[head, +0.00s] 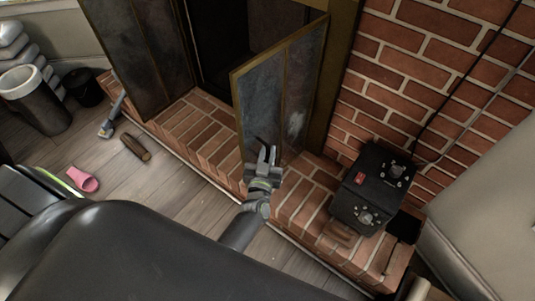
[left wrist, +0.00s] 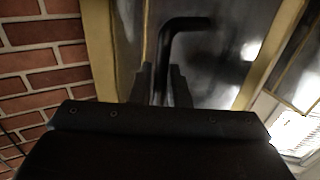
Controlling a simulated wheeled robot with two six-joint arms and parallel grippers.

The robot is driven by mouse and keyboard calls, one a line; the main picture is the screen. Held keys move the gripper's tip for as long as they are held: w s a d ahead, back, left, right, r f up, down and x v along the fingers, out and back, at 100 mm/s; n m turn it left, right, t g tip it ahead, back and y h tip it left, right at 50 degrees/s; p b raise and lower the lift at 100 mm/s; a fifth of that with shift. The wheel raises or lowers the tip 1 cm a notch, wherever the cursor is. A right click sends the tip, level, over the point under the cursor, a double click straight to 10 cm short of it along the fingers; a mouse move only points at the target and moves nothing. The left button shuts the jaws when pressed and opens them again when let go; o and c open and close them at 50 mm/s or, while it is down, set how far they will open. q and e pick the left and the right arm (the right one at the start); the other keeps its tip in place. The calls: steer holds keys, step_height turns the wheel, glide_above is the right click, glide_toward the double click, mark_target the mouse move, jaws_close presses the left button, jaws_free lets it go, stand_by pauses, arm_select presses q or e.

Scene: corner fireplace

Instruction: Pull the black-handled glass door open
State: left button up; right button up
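The right glass door (head: 264,95) of the fireplace has a brass frame and dark glass panes. It stands partly open, swung out over the brick hearth. Its black handle (left wrist: 186,24) shows in the left wrist view as a bent bar running down between my fingers. My left gripper (head: 264,157) is at the lower part of this door in the head view. In the left wrist view my left gripper (left wrist: 161,84) has its fingers close on both sides of the handle and looks shut on it. The handle's lower end is hidden. My right gripper is not in view.
The left glass door (head: 140,50) stands folded out. A black box with knobs (head: 373,187) sits on the brick hearth (head: 205,128), right of the door. A log (head: 135,147), a brush (head: 112,116) and a pink item (head: 83,179) lie on the wooden floor.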

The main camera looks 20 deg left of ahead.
arm_select(q)
steer(key=shift+o, duration=1)
steer(key=shift+f, duration=0.1)
steer(key=shift+s, duration=0.25)
steer(key=v, duration=0.6)
steer(key=shift+d, duration=0.1)
steer(key=shift+s+d, duration=0.15)
steer(key=shift+s, duration=0.3)
